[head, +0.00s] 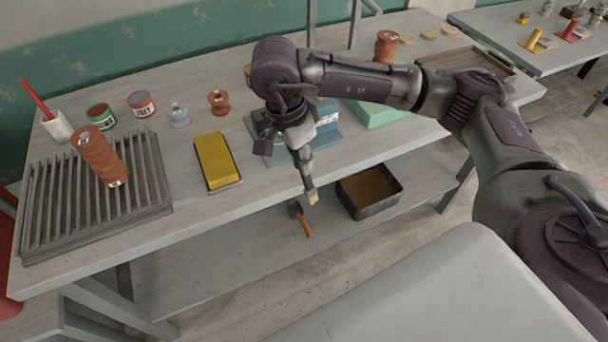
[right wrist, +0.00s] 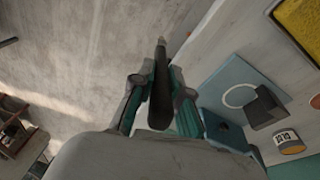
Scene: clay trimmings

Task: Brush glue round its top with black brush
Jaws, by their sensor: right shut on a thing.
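My right gripper (head: 302,158) is shut on the black brush (head: 313,197), which points down past the table's front edge with its pale tip lowest. In the right wrist view the brush's dark handle (right wrist: 160,85) runs between the gripper's fingers (right wrist: 157,98). A can with a yellow label (right wrist: 289,141), perhaps the glue, stands by the blue board; my arm partly hides that area in the head view. My left gripper is out of view.
A blue board (right wrist: 240,88) lies behind the gripper. Below are an orange-handled tool (head: 304,222) and a bin (head: 372,209).

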